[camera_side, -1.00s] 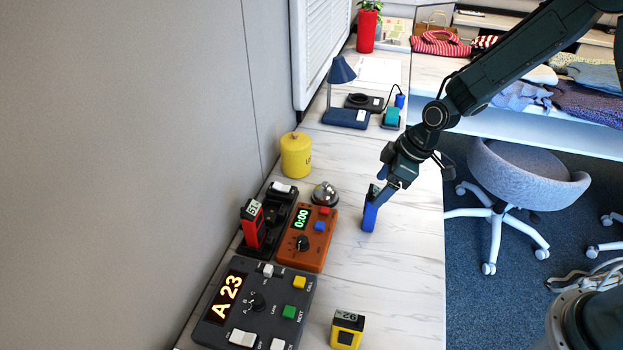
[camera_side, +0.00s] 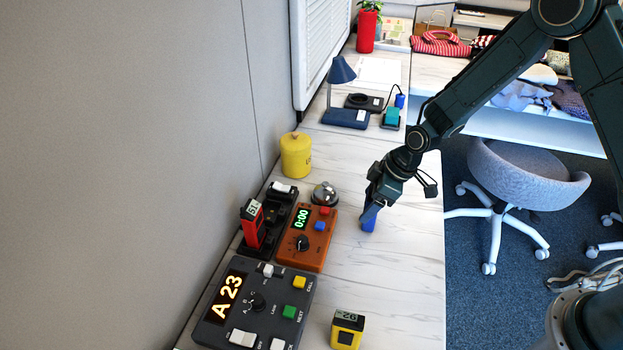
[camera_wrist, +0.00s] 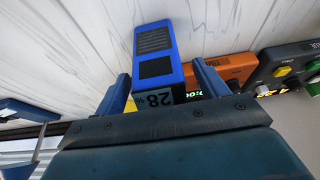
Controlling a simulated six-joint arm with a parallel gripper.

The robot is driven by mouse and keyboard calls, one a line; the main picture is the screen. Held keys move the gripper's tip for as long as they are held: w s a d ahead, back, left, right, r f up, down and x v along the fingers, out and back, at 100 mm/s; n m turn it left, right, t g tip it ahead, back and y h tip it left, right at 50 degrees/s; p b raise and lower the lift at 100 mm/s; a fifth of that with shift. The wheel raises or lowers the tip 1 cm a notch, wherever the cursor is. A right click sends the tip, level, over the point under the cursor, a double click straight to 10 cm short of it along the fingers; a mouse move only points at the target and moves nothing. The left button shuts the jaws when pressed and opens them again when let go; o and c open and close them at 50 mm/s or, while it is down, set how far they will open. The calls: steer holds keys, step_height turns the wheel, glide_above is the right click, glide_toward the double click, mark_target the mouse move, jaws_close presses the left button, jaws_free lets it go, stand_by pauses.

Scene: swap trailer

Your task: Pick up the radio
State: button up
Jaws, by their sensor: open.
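A blue radio (camera_side: 368,226) stands on the white marbled counter to the right of the orange timer box. In the wrist view the blue radio (camera_wrist: 158,50) shows dark grille panels and a label reading 28 at its near end. My gripper (camera_side: 372,210) is lowered over its top, hiding much of it in the side view. The wrist view shows the open fingers of my gripper (camera_wrist: 162,75) on either side of the radio's near end; contact cannot be told. A red radio (camera_side: 253,224) sits upright in a black dock (camera_side: 281,215). A yellow radio (camera_side: 346,329) stands at the front.
The orange timer box (camera_side: 306,240), silver bell (camera_side: 325,193) and dark ticket console (camera_side: 254,304) lie left of my gripper. A yellow canister (camera_side: 296,155) and blue lamp (camera_side: 346,112) stand farther back. The counter right of the blue radio is clear up to its edge.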

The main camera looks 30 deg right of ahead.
steer(key=shift+w+a+f, duration=0.1)
steer(key=shift+f, duration=0.3)
steer(key=shift+c, duration=0.2)
steer(key=c, duration=1.2)
steer(key=shift+o, duration=0.2)
steer(key=shift+r, duration=0.2)
step_height(320, 180, up, 20)
steer(key=shift+f, duration=0.15)
